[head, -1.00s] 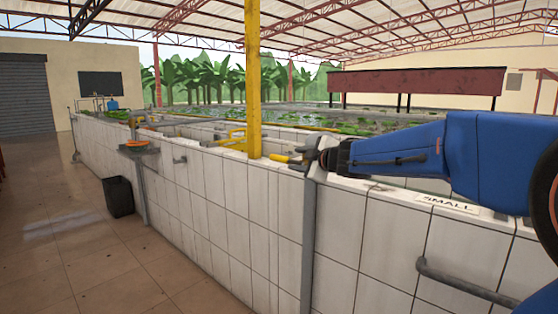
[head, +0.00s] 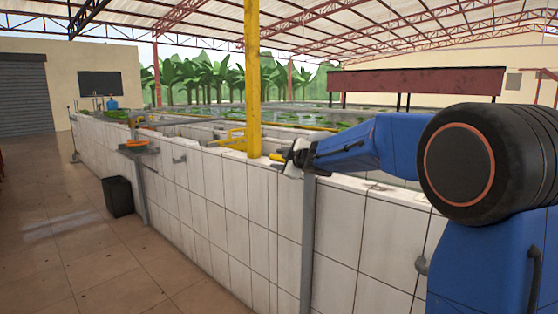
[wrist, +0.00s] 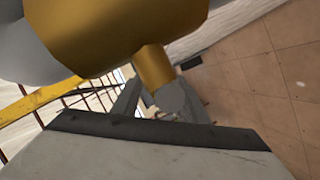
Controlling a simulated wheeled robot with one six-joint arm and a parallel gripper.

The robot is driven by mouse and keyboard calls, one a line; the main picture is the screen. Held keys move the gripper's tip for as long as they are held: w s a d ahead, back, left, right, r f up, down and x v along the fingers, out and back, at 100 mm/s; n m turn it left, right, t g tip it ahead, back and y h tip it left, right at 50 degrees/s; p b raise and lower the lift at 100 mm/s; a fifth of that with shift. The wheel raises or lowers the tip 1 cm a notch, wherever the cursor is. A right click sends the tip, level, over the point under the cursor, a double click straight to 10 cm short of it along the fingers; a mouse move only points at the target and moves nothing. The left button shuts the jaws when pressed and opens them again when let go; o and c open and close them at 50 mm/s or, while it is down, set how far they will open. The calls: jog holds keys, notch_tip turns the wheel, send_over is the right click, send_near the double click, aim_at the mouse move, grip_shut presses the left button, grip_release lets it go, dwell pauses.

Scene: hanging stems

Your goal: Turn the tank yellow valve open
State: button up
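The yellow valve (head: 277,157) shows as a small yellow piece on the tank wall's top edge, just right of the yellow post in the head view. In the wrist view, a large gold-yellow body (wrist: 120,35) fills the top, with a yellow stem (wrist: 153,66) reaching down to a grey end. My gripper (head: 290,158) is right beside the valve. In the wrist view, the fingers of my gripper (wrist: 160,105) look apart, with the stem's grey end near the gap. I cannot tell whether they touch it.
The white tiled tank wall (head: 215,190) runs from front right to back left. A yellow post (head: 253,80) stands close to my gripper. A black bin (head: 118,197) sits on the open tiled floor at left. Yellow pipes (head: 236,135) lie behind the wall.

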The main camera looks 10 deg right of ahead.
grip_shut()
